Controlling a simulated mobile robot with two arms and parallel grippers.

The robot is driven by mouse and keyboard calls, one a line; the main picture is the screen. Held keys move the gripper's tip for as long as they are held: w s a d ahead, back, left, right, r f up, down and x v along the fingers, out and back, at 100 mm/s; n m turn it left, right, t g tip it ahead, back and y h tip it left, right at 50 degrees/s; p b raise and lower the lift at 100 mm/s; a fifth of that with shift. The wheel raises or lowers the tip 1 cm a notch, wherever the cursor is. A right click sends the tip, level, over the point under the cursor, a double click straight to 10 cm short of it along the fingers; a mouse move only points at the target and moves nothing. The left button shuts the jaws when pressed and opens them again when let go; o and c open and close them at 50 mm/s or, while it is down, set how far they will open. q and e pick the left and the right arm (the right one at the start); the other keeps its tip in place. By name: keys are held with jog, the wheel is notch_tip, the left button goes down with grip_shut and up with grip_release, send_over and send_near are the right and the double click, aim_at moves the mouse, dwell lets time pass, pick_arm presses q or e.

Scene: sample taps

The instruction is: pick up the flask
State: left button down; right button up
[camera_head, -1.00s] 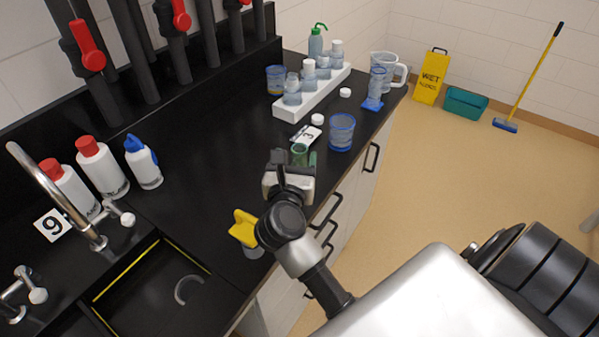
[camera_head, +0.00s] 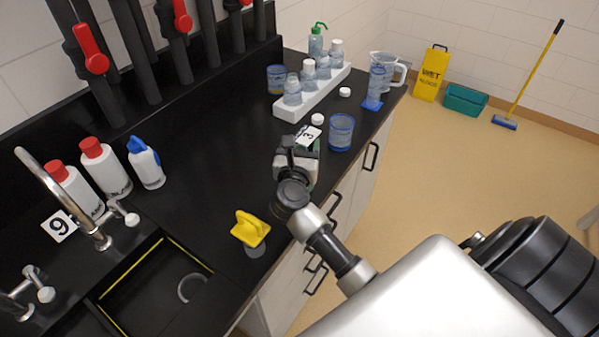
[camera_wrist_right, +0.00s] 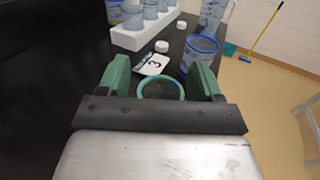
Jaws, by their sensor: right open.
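A clear vessel with a green rim (camera_wrist_right: 160,88), which looks like the flask, stands on the black counter by the number 3 card. In the right wrist view it sits between the two green fingers of my right gripper (camera_wrist_right: 162,73), which is open. Its lower part is hidden behind the gripper's body. I cannot tell whether the fingers touch it. In the head view my right gripper (camera_head: 298,152) is low over the counter near its front edge and covers most of the vessel. My left gripper is not in view.
A blue-rimmed beaker (camera_head: 341,132) stands close to the right of the gripper. The number 3 card (camera_head: 307,137) and a white cap (camera_head: 317,119) lie just beyond. A white rack (camera_head: 312,94) holds several bottles. A yellow object (camera_head: 250,229) stands nearer the sink (camera_head: 150,290).

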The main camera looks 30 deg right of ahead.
grip_shut()
jog(key=shift+r, duration=0.1)
